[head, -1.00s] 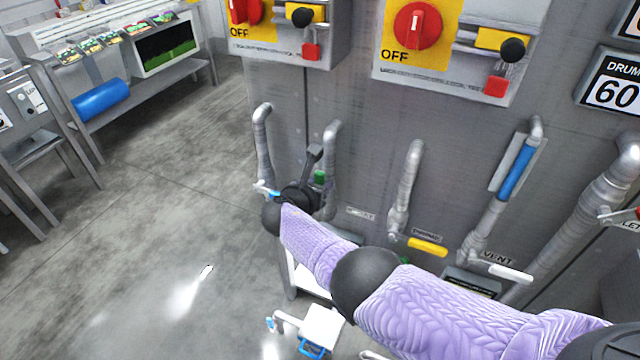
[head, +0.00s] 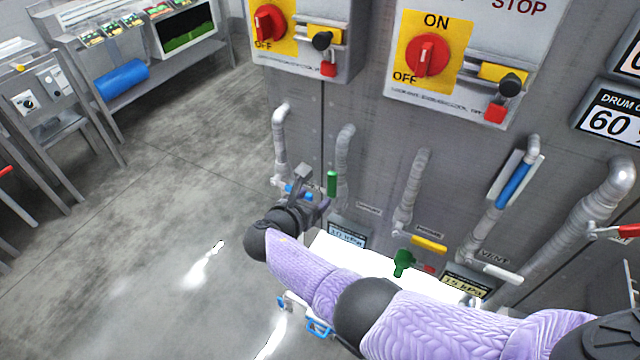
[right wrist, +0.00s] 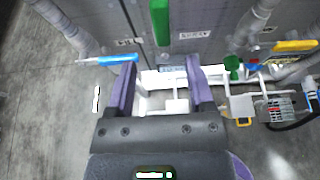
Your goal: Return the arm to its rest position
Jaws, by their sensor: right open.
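My right arm, in a purple quilted sleeve with black joints, reaches from the lower right across the head view. My right gripper (head: 312,192) is at its far end, in front of the grey panel's pipes and close to a green handle (head: 331,183). In the right wrist view the two purple fingers (right wrist: 163,92) stand apart with nothing between them. The green handle also shows there (right wrist: 160,22), beyond the fingers. A blue handle (right wrist: 108,60) lies left of them. Whether the gripper touches any pipe or handle is hard to tell. My left gripper is in neither view.
The grey panel (head: 375,120) carries red rotary switches (head: 428,56), a yellow handle (head: 429,244), a blue handle (head: 513,186) and a white handle (head: 502,273). A bench with a blue roll (head: 122,80) stands at the back left. The floor (head: 150,220) between is clear.

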